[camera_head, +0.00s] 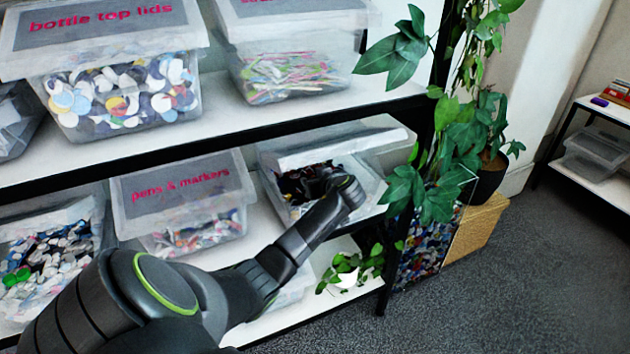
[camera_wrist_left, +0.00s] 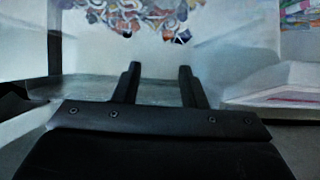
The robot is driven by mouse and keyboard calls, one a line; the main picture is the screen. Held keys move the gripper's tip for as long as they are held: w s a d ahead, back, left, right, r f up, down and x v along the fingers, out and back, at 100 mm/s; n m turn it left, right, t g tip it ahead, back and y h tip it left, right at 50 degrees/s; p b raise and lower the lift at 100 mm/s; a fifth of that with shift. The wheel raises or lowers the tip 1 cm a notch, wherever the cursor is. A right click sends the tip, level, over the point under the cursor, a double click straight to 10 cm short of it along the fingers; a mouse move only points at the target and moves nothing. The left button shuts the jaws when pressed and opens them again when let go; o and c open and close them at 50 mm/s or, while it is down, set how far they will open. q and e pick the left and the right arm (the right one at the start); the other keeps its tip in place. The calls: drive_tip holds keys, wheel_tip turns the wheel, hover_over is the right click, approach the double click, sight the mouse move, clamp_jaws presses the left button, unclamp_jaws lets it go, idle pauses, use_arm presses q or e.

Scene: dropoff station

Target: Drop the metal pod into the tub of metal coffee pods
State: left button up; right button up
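An open clear tub (camera_head: 364,196) with mixed dark contents (camera_head: 300,184) stands on the lower shelf, its pale lid (camera_head: 330,146) raised at the back. I cannot tell whether the contents are metal coffee pods. My left arm reaches to this tub, its wrist over the right part of the opening; the arm hides the fingers in the head view. In the left wrist view my left gripper (camera_wrist_left: 160,70) has its two dark fingers apart, with nothing visible between them. I see no metal pod held. My right gripper is not in view.
A closed pens and markers tub (camera_head: 180,195) stands left of the open tub. A bottle top lids tub (camera_head: 118,92) is on the upper shelf (camera_head: 235,118). A leafy plant (camera_head: 425,185) hangs close on the right. Grey floor (camera_head: 520,290) is clear at right.

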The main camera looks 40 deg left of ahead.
use_arm(q)
drive_tip(key=shift+o, duration=0.8)
drive_tip(key=shift+s+d+r, duration=0.15)
drive_tip(key=shift+d, duration=0.3)
drive_tip(key=b+v, duration=0.3)
drive_tip(key=v, duration=1.3)
drive_tip(key=shift+d, duration=0.15)
